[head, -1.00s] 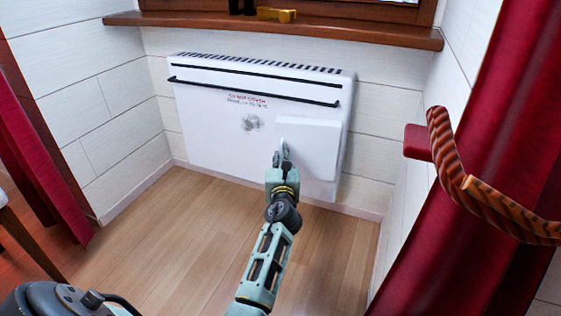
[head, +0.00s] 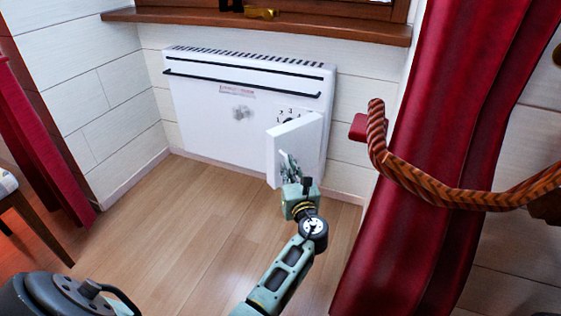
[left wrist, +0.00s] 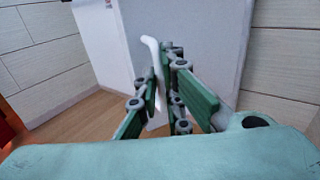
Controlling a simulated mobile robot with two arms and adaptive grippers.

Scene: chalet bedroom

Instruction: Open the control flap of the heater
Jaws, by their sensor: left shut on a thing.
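The white heater (head: 205,115) hangs on the wall below the window sill. Its control flap (head: 308,143) is at the right end and stands swung partly out from the front. Above the flap's top edge, part of a dial with numbers (head: 287,115) shows. My left gripper (head: 288,160) is shut on the flap's handle, at the flap's left part. In the left wrist view, the white curved handle (left wrist: 151,44) runs between the green fingers (left wrist: 162,88), with the flap (left wrist: 205,45) behind. My right gripper is not in view.
A red curtain (head: 440,130) with a braided tie rope (head: 400,180) hangs close to the right of my left arm. A wooden sill (head: 300,28) juts out above the heater. A chair (head: 30,220) stands at far left. The floor (head: 180,220) before the heater is clear.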

